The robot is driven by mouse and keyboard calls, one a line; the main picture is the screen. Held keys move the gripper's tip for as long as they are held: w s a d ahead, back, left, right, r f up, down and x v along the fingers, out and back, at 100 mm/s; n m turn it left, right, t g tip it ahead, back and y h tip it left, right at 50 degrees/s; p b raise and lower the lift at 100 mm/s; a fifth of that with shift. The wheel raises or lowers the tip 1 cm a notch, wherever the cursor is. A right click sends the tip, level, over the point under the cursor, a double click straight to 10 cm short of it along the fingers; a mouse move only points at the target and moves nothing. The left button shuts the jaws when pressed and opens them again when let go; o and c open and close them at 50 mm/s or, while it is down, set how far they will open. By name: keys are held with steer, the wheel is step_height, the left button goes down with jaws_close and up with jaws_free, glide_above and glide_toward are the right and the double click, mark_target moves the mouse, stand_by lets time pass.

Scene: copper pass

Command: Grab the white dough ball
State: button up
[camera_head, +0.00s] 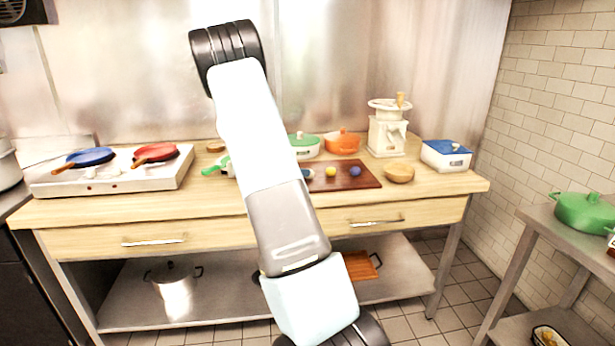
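No white dough ball shows clearly. A dark red-brown board (350,184) on the wooden table (420,187) bears a yellow ball (331,172) and a blue ball (355,171). A pale blue-grey thing (307,173) sits at the board's left, partly hidden by my arm; I cannot tell what it is. My arm crosses the middle of the view and hides the board's left part and the tabletop behind it. My gripper is not in view.
Behind the board stand a green lidded pot (305,146), an orange pot (342,142) and a white grinder (388,132). A wooden bowl (399,173) and a blue-lidded white box (446,155) are right. A stove (112,180) with two pans is left.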

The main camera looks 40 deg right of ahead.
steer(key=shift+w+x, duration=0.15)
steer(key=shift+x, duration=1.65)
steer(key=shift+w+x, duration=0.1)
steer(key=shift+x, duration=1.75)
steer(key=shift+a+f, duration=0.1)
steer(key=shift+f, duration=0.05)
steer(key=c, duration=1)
